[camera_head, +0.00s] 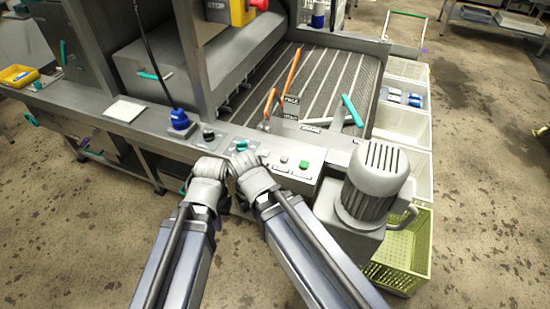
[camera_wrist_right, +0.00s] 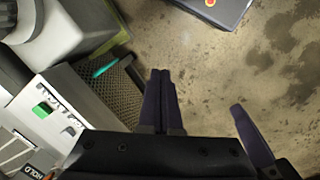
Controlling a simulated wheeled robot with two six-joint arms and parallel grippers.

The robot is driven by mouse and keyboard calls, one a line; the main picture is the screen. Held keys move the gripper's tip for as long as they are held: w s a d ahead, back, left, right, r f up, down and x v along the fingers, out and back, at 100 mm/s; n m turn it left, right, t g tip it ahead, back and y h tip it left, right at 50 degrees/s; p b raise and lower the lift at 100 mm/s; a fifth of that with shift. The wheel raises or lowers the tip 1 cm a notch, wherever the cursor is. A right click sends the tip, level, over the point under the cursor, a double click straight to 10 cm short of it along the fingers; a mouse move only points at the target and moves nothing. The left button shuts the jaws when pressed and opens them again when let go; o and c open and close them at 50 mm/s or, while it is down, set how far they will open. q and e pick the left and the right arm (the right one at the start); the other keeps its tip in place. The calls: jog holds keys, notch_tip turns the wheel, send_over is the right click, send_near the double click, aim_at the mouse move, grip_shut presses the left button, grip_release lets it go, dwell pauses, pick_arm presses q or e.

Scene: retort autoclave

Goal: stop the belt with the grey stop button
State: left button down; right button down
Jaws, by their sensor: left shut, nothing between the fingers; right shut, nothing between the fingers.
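The control panel (camera_head: 262,152) is on the machine's front edge in the head view. A small pale grey button (camera_head: 283,159) sits on it, left of a green button (camera_head: 304,164). The right wrist view also shows the green button (camera_wrist_right: 42,109) and a pale grey button (camera_wrist_right: 70,130) beside it. My left gripper (camera_head: 223,199) is mostly hidden by the wrists, in front of the panel, shut and empty. My right gripper (camera_wrist_right: 161,100) is shut and empty, to the right of the panel in its wrist view. Neither is seen touching a button.
A grey motor (camera_head: 377,180) stands right of the panel, above a yellow-green crate (camera_head: 405,250). My wrists are close together.

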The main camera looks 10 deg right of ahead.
notch_tip(320, 180, up, 9)
jog(key=m+t+h+p, duration=0.2)
jog(key=m+t+h, duration=0.3)
jog(key=t+h, duration=0.1)
send_over(283, 160)
jog(key=shift+f, duration=0.2)
jog(key=shift+f, duration=0.15)
notch_tip(283, 160, down, 9)
jog(key=b, duration=0.9)
jog(key=shift+a+r, duration=0.1)
jog(key=shift+r, duration=0.1)
dwell(0.4)
jog(key=shift+f+b, duration=0.35)
jog(key=shift+f, duration=0.05)
